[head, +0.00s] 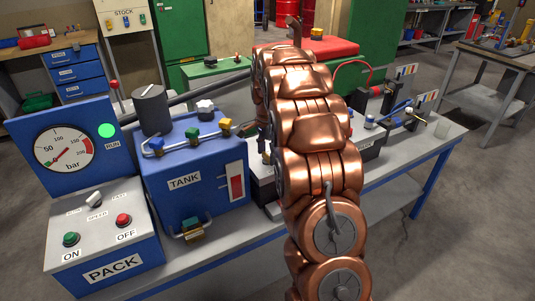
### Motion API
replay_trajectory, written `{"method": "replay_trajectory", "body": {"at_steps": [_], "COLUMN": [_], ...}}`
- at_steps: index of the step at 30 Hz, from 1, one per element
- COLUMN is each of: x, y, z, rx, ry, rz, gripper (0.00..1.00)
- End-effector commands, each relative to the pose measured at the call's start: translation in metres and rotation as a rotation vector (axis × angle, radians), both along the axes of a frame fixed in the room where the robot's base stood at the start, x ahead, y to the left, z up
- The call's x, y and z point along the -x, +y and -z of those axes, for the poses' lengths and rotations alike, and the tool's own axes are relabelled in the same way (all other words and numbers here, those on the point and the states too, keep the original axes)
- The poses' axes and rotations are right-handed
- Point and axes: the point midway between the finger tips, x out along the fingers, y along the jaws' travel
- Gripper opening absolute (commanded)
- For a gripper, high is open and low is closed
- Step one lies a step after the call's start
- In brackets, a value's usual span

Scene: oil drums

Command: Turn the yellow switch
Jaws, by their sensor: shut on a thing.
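A yellow knob (224,127) sits on the pipe on top of the blue TANK box (180,205), to the right of a green knob (192,132) and a blue one. The STOCK panel (124,38) at the back left also carries small yellow parts. I cannot tell which of these is the yellow switch. My copper arm rises through the middle of the view, to the right of the tank. Its far end bends away over the bench, and my gripper is hidden behind the arm links.
The PACK box (103,240) with ON and OFF buttons and a pressure gauge (65,147) stand left of the tank. A dark cylinder (152,108) stands on the tank.

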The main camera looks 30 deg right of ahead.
Motion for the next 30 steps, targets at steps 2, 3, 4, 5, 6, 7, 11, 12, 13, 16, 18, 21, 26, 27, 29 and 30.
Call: {"method": "replay_trajectory", "body": {"at_steps": [2, 3, 4, 5, 6, 7, 11, 12, 13, 16, 18, 21, 26, 27, 29, 30], "x": [-0.0001, -0.0002, -0.0003, -0.0004, -0.0006, -0.0007, -0.0007, -0.0006, -0.0006, -0.0008, -0.0009, -0.0015, -0.0024, -0.0025, -0.0029, -0.0031], "y": [-0.0001, -0.0003, -0.0004, -0.0005, -0.0006, -0.0006, -0.0015, -0.0019, -0.0020, -0.0020, -0.0027, -0.0034, -0.0045, -0.0048, -0.0050, -0.0049], "z": [0.0017, 0.0020, 0.0022, 0.0023, 0.0025, 0.0026, 0.0028, 0.0027, 0.0026, 0.0022, 0.0019, 0.0015, 0.0010, 0.0009, 0.0008, 0.0008], "rx": [-0.001, -0.001, 0.000, 0.000, 0.001, 0.001, 0.001, 0.001, 0.000, -0.001, 0.000, 0.001, 0.002, 0.002, 0.002, 0.002], "ry": [-0.001, -0.001, 0.000, -0.001, -0.001, -0.001, -0.001, 0.000, 0.000, 0.000, 0.001, 0.000, -0.002, -0.002, -0.002, -0.002], "rz": [-0.039, -0.064, -0.086, -0.108, -0.141, -0.166, -0.286, -0.324, -0.352, -0.448, -0.515, -0.610, -0.762, -0.799, -0.856, -0.895], "gripper": [0.28, 0.28, 0.28, 0.28, 0.28, 0.28, 0.28, 0.28, 0.28, 0.28, 0.28, 0.28, 0.28, 0.28, 0.28, 0.28]}}
